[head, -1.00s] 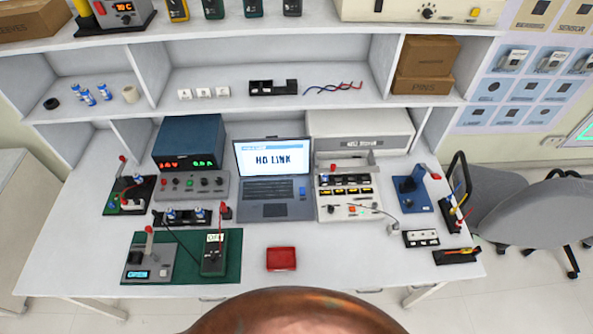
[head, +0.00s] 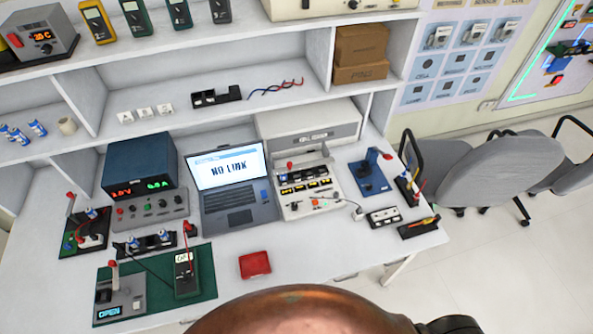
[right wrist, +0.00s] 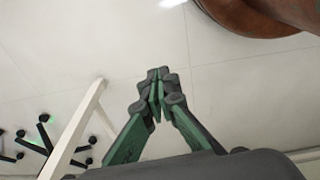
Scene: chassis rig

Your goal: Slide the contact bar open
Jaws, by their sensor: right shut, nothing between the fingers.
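The white chassis rig (head: 312,203) stands on the bench right of the laptop, in the head view. It carries a row of dark and yellow parts and a red-knobbed piece at its back edge. I cannot tell which small part is the contact bar, or its position. My right gripper (right wrist: 158,85) is shut and empty in the right wrist view, over the pale floor and away from the bench. My left gripper is not in view.
A laptop (head: 234,190) reads NO LINK. A grey lever unit (head: 120,300) reading OPEN and a meter (head: 187,275) sit on the green mat (head: 211,288). A red tray (head: 255,264) lies near the front edge. Chairs (head: 495,170) stand to the right.

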